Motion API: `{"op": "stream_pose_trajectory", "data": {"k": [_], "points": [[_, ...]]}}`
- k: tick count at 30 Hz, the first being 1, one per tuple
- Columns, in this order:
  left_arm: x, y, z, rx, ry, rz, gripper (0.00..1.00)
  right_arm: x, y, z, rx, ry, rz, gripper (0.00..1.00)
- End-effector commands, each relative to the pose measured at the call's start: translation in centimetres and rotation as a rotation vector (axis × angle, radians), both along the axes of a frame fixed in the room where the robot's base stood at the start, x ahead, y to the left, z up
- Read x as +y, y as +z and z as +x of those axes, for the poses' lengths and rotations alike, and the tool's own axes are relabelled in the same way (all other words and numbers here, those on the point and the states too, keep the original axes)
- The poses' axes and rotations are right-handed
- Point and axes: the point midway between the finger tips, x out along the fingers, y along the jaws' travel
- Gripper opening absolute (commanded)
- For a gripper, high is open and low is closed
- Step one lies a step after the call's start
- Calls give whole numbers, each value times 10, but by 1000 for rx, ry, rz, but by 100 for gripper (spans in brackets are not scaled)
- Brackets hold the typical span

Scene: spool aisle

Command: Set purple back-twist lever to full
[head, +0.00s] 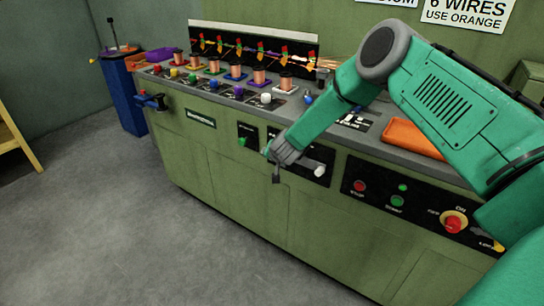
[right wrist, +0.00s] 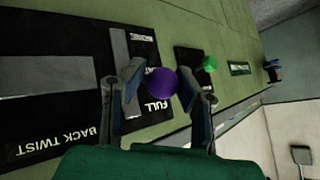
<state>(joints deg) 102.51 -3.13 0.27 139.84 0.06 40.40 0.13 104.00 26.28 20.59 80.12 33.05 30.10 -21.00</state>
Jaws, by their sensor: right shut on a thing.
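The purple lever knob (right wrist: 161,83) is a round ball between the two fingers of my right gripper (right wrist: 163,90) in the right wrist view. The fingers are shut on it from both sides. It sits over the black back-twist panel (right wrist: 75,137), close to the printed word FULL. In the head view my right gripper (head: 273,160) is at the panel on the front of the green machine (head: 225,165) and hides the purple knob. My left gripper is not in view.
A whitish knob (head: 320,171) is right of my right gripper. A small green knob (head: 242,141) is on its left. Red and green buttons and a red knob (head: 453,224) are farther right. Copper spools stand on top. The grey floor (head: 110,230) in front is clear.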

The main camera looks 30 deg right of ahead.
Motion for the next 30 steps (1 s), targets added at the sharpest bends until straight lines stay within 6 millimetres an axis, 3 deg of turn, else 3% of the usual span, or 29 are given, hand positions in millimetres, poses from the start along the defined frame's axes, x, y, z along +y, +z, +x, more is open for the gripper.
{"op": "stream_pose_trajectory", "data": {"k": [1, 4, 5, 6, 23, 30], "points": [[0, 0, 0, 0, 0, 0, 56, -4, 17, 12, -35, 0, -18, 0], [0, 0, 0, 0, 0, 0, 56, -4, 17, 12, -35, -1, -18, 0], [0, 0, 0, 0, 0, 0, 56, -5, 17, 12, -35, -1, -19, 34], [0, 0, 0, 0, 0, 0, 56, -5, 17, 12, -36, 0, -18, 46], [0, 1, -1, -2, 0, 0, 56, -4, 12, 6, -24, -3, -11, 46], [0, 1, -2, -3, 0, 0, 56, 2, 29, -11, -24, -3, -10, 46]]}}
